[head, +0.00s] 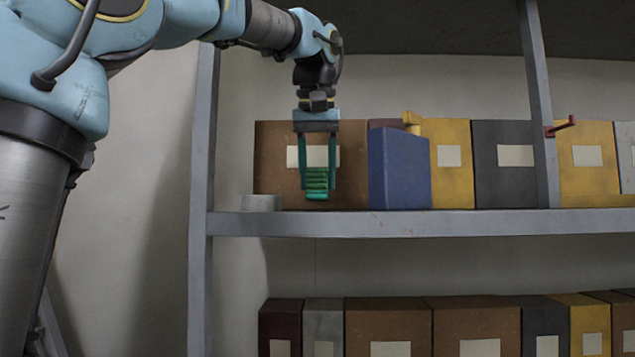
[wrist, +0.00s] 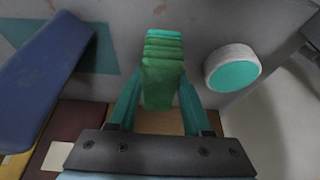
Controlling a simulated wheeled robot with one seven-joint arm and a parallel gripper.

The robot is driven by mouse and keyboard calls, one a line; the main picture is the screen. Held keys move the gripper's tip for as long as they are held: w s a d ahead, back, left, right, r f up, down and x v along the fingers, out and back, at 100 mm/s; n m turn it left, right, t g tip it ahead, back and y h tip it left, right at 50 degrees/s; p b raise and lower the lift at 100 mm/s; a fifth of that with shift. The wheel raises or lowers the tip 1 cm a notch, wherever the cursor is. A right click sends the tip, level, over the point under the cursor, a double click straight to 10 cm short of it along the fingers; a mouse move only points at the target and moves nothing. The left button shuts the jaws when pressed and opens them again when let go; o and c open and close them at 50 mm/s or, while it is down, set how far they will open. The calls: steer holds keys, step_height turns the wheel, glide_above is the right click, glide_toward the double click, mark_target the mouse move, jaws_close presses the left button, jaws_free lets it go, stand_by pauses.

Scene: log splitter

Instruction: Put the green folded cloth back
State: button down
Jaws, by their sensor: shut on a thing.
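The green folded cloth (head: 317,183) is a small stack of green layers. My gripper (head: 318,182) is shut on it, with a teal finger on each side. In the head view it hangs in front of a brown box at the left end of the upper shelf. The wrist view shows the cloth (wrist: 163,72) upright between the fingers, over the grey shelf surface. I cannot tell whether its lower end touches the shelf.
A blue box (head: 399,168) stands close right of my gripper. A low round grey-white piece (head: 261,202) sits left, with a teal top (wrist: 233,75) in the wrist view. The brown box (head: 275,165) is behind. A shelf post (head: 203,150) stands left, and a red peg (head: 562,126) right.

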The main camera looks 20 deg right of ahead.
steer(key=shift+f, duration=0.65)
steer(key=shift+f, duration=0.4)
steer(key=shift+c, duration=1.7)
jaws_free()
